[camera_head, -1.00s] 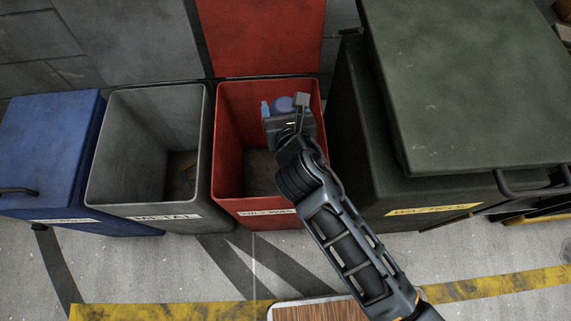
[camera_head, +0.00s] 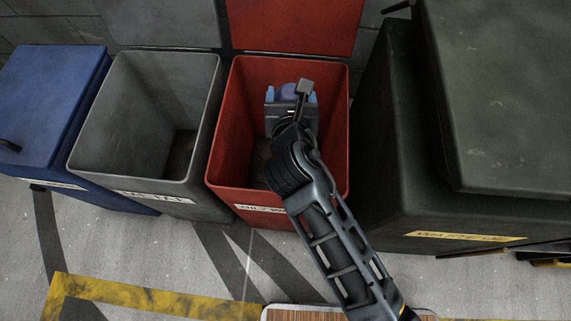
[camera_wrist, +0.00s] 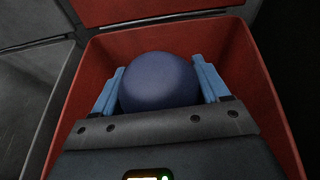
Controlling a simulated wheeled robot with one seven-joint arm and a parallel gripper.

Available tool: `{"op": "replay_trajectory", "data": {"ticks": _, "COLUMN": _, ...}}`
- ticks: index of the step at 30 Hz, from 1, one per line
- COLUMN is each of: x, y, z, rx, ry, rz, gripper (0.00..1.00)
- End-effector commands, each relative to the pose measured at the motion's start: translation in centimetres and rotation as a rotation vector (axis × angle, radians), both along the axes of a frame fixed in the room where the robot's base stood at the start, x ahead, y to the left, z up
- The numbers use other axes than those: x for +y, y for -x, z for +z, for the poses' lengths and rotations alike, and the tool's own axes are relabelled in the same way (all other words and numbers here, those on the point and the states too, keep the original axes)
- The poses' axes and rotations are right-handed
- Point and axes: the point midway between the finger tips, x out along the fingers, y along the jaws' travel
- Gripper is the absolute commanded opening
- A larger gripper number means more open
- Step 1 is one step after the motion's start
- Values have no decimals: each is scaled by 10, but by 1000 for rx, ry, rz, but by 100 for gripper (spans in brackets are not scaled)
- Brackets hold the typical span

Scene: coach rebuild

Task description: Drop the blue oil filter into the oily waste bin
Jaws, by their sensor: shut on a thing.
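The blue oil filter (camera_wrist: 158,82) is held between the two light-blue fingers of my gripper (camera_wrist: 160,85) in the wrist view. My gripper is shut on the filter, over the opening of the red oily waste bin (camera_head: 228,130). The bin's lid stands open at the back, and its walls surround the filter in the wrist view (camera_wrist: 262,90). How deep the filter sits relative to the rim is hard to tell. My arm hides part of the bin's label.
An open grey metal bin (camera_head: 95,130) stands directly left of the red bin, and a closed blue bin (camera_head: 50,95) stands beyond it. A large dark green waste container (camera_head: 390,190) stands to the right. Yellow floor markings (camera_head: 150,300) lie in front.

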Motion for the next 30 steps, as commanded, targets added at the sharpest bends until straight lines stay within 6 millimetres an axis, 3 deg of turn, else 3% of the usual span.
{"op": "replay_trajectory", "data": {"ticks": 4, "x": 0, "y": -1, "z": -14, "rx": -3, "ry": -1, "rz": 0, "gripper": 31}}
{"op": "replay_trajectory", "data": {"ticks": 15, "x": 1, "y": 0, "z": -15, "rx": -3, "ry": -1, "rz": 1, "gripper": 31}}
{"op": "replay_trajectory", "data": {"ticks": 16, "x": 1, "y": 0, "z": -15, "rx": -3, "ry": -1, "rz": 1, "gripper": 77}}
{"op": "replay_trajectory", "data": {"ticks": 23, "x": 0, "y": 0, "z": -15, "rx": -2, "ry": -1, "rz": 1, "gripper": 99}}
{"op": "replay_trajectory", "data": {"ticks": 30, "x": 0, "y": 1, "z": -16, "rx": 1, "ry": 1, "rz": 1, "gripper": 100}}
